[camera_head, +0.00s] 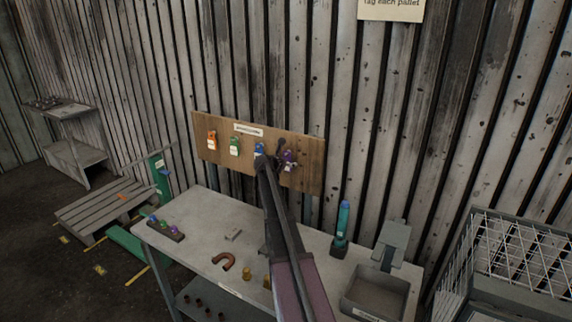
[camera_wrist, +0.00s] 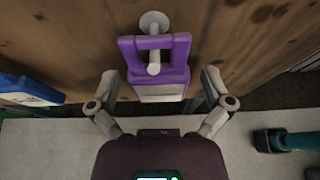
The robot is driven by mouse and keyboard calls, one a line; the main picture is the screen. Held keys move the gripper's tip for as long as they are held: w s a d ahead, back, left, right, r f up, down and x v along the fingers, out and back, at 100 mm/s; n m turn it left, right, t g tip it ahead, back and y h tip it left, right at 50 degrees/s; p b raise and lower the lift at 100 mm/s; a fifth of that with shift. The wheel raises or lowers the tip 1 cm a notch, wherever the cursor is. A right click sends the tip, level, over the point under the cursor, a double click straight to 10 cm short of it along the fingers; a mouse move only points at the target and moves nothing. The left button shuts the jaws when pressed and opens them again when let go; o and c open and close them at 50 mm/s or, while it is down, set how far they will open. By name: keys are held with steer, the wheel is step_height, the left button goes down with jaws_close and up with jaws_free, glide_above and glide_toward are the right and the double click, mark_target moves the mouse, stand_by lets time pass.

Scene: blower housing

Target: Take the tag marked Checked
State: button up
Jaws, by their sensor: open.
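A wooden board (camera_head: 220,158) on the wall carries a row of hanging tags: an orange tag (camera_head: 212,140), a green tag (camera_head: 234,146), a blue tag (camera_head: 259,152) and a purple tag (camera_head: 289,160). In the wrist view the purple tag (camera_wrist: 181,50) hangs by its loop on a pale peg (camera_wrist: 154,22). My gripper (camera_wrist: 160,80) is open, with one finger on each side of the purple tag and gaps between. The blue tag (camera_wrist: 28,92) shows at the left. I cannot read which tag says Checked. In the head view my arm partly covers the board.
Below the board is a workbench (camera_head: 205,215) with a horseshoe-shaped piece (camera_head: 223,261), a teal bottle-like tool (camera_head: 342,225) and a grey bin (camera_head: 378,295). A wire cage (camera_head: 515,255) stands at the right. A wooden pallet (camera_head: 100,208) lies at the left.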

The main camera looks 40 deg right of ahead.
steer(key=c, duration=1.1)
steer(key=shift+r, duration=0.15)
steer(key=shift+r+p, duration=0.45)
steer(key=shift+p, duration=0.15)
steer(key=shift+a, duration=0.1)
steer(key=shift+s+a, duration=0.4)
steer(key=shift+a, duration=0.5)
steer(key=shift+s+a, duration=0.4)
steer(key=shift+a, duration=0.45)
steer(key=shift+s+a, duration=0.4)
steer(key=shift+a, duration=0.5)
steer(key=shift+a, duration=0.15)
